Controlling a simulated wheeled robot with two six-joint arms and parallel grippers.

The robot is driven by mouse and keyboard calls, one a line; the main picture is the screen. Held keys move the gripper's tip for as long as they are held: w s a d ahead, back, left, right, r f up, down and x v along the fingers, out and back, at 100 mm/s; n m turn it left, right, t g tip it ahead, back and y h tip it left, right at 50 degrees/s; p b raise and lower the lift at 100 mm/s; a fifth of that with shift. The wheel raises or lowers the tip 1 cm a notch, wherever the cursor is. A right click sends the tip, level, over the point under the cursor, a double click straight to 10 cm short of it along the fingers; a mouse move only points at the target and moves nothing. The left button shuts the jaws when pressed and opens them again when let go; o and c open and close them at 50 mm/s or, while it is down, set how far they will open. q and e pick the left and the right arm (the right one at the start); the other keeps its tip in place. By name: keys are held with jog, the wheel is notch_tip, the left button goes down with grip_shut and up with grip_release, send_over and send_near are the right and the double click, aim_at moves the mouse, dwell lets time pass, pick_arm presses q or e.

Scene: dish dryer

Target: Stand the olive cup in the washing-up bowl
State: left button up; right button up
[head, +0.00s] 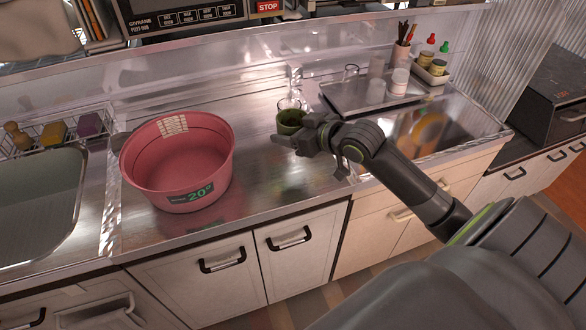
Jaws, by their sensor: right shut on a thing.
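The olive cup (289,121) is on or just above the steel counter, right of the bowl. My right gripper (287,138) is shut on the olive cup, and its fingers hide the cup's lower part. I cannot tell whether the cup's base touches the counter. The washing-up bowl (143,182) is pink, round and open, with a green price label on its front. It stands on the counter at the left and looks empty. My left gripper is not in view.
A clear glass (287,104) stands just behind the cup. A metal tray (345,97) with a white jar (399,81) lies to the right. A sink (40,205) and a wire rack (60,133) with sponges are left of the bowl. Counter between bowl and cup is clear.

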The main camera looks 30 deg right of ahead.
aim_at(293, 169)
jog(key=shift+d+f, duration=0.1)
jog(key=shift+f, duration=0.15)
notch_tip(293, 169, down, 9)
jog(key=shift+f+b, duration=0.1)
jog(key=shift+b, duration=0.25)
jog(key=o, duration=1.2)
jog(key=shift+s+f, duration=0.1)
jog(key=shift+c, duration=0.2)
